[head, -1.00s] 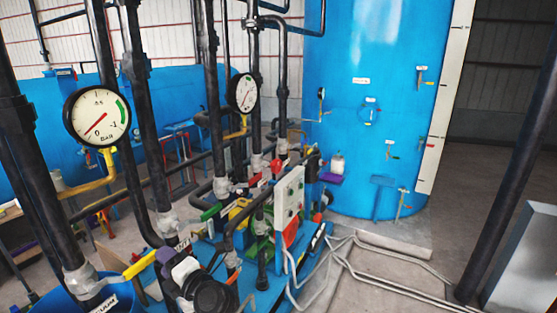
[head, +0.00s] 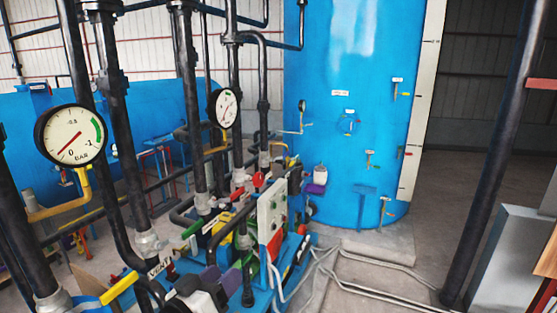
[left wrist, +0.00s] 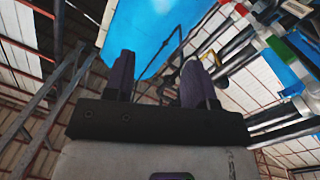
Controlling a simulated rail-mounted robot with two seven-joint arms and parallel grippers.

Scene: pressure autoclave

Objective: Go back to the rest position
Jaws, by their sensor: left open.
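My left gripper (left wrist: 158,72) shows in the left wrist view with its two dark purple fingers apart and nothing between them. In the head view my left gripper (head: 212,276) is low in the picture, small and partly lost among the pipes and valves, with a purple finger part above a pale body. I cannot tell from this view how close it is to the pipework. My right gripper is in neither current view.
A round pressure gauge (head: 70,135) and a smaller one (head: 226,108) sit among upright black pipes. A grey control box (head: 271,217) stands right of the valves. The tall blue tank (head: 350,60) is behind. Open floor (head: 450,185) lies right of the tank.

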